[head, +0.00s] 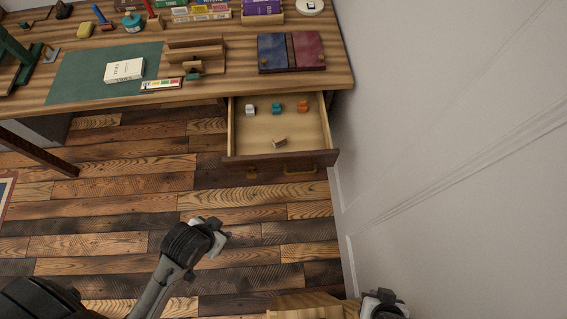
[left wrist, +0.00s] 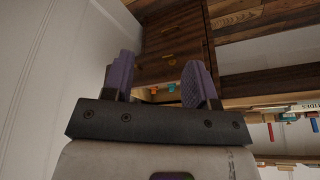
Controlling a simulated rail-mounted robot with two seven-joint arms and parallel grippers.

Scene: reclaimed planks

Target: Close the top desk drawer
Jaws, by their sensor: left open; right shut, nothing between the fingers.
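The top desk drawer (head: 300,157) is pulled out at the right end of the desk (head: 215,95). Small white, teal, orange and tan pieces lie in it. Its brown front with brass handles also shows in the left wrist view (left wrist: 160,71), upside down, beyond the fingers. My left gripper (head: 222,232) is in front of the drawer, lower left in the head view, apart from it; its fingers are hard to make out there. The left wrist view shows its purple fingers (left wrist: 157,65) spread and empty. My right gripper (head: 385,302) is shut and empty at the bottom edge, partly cut off.
A white wall (head: 450,130) runs close along the drawer's right side. A desk leg (head: 45,153) stands at left.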

